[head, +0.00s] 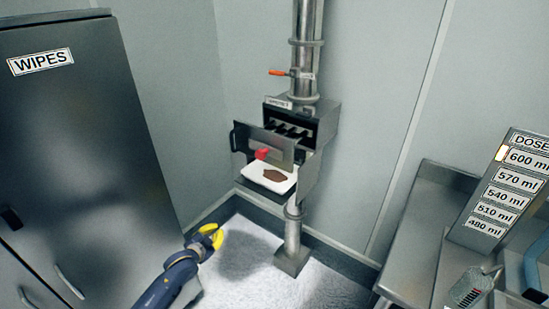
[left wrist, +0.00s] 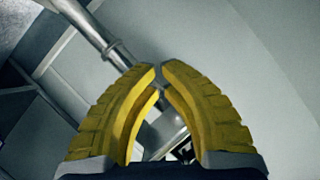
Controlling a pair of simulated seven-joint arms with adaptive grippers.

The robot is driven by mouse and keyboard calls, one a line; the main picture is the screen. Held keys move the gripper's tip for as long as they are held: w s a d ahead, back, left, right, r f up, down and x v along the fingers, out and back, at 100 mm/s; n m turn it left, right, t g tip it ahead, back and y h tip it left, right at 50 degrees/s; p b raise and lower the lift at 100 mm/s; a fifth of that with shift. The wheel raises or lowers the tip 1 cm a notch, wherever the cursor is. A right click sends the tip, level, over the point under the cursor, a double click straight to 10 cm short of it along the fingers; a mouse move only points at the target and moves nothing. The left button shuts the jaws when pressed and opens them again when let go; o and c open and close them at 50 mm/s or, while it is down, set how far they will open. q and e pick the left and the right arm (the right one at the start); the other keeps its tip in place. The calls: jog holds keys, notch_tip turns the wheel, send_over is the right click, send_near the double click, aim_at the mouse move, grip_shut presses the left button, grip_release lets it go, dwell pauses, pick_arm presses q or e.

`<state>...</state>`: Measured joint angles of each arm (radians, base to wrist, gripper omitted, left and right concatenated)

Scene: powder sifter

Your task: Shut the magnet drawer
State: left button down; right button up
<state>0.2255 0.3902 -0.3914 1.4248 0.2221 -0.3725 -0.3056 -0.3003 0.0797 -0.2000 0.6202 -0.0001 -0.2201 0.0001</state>
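The magnet drawer (head: 276,148) sits pulled out from its metal housing (head: 322,125) on the vertical pipe in the head view. Its dark front plate stands forward and left of the housing, with a black handle (head: 233,139) at the left edge. Dark bars show in the opening behind the plate. My left gripper (head: 218,236) is below and to the left of the drawer, apart from it. In the left wrist view its yellow fingers (left wrist: 159,68) come together at the tips with nothing between them. My right gripper is not in view.
An orange-handled lever (head: 278,72) is on the pipe above. A dark cabinet (head: 90,130) marked WIPES stands left. A metal bench (head: 425,240) and dose board (head: 508,185) stand right.

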pick_arm(q)
jog(key=w+d+r+m+t+h, duration=0.1)
jog(key=d+r+m, duration=0.15)
jog(key=r, duration=0.55)
jog(key=w+d+r+m+t+h, duration=0.1)
jog(key=d+r, duration=0.2)
jog(key=r, duration=0.5)
jog(key=s+d+r+m+h, duration=0.3)
jog(key=d+r+m, duration=0.15)
jog(key=r, duration=0.55)
jog(key=m+h, duration=0.2)
jog(key=m, duration=0.4)
send_near(278, 154)
jog(key=shift+g, duration=0.3)
jog(key=x, duration=0.8)
jog(key=shift+w+a+r, duration=0.1)
jog(key=shift+w, duration=0.1)
